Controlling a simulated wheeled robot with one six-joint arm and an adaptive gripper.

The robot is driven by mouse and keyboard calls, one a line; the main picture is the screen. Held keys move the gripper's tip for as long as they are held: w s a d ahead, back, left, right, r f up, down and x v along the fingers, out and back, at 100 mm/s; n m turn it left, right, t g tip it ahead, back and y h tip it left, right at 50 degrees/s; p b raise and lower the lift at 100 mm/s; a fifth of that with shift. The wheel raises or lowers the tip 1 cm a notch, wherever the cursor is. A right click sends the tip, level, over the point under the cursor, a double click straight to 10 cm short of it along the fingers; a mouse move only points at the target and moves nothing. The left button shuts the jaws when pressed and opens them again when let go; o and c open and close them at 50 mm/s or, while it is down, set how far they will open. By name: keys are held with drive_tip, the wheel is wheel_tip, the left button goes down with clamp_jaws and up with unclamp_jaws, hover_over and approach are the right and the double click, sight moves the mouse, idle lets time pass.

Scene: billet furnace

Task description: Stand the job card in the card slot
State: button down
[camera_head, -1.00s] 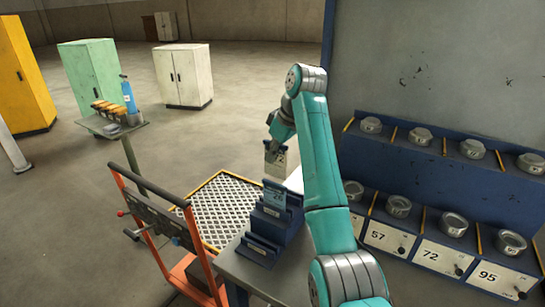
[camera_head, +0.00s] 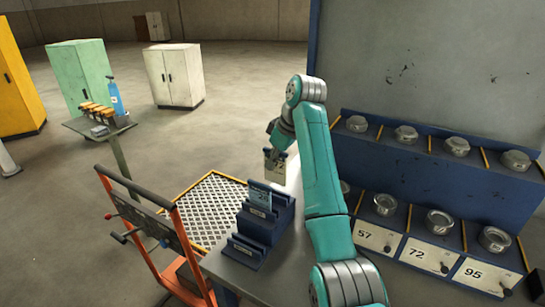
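A small pale card (camera_head: 274,166) with a dark band hangs below my gripper (camera_head: 276,151), which appears shut on its upper edge. Fingertip detail is too small to see clearly. A dark blue stepped card holder (camera_head: 282,221) stands on the grey table below and slightly left of the held card. My arm stands just right of the holder and hides part of the table.
A blue rack (camera_head: 420,190) with several metal pots and numbered labels stands close on the right. An orange trolley (camera_head: 151,262) stands left of the table (camera_head: 222,268). A mesh-topped platform (camera_head: 211,200) lies behind. A small stand (camera_head: 100,127) holds a blue bottle.

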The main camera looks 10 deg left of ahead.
sight(272, 178)
drive_tip(key=shift+f, duration=3.05)
drive_tip(key=c, duration=1.2)
unclamp_jaws()
drive_tip(key=shift+c, duration=0.2)
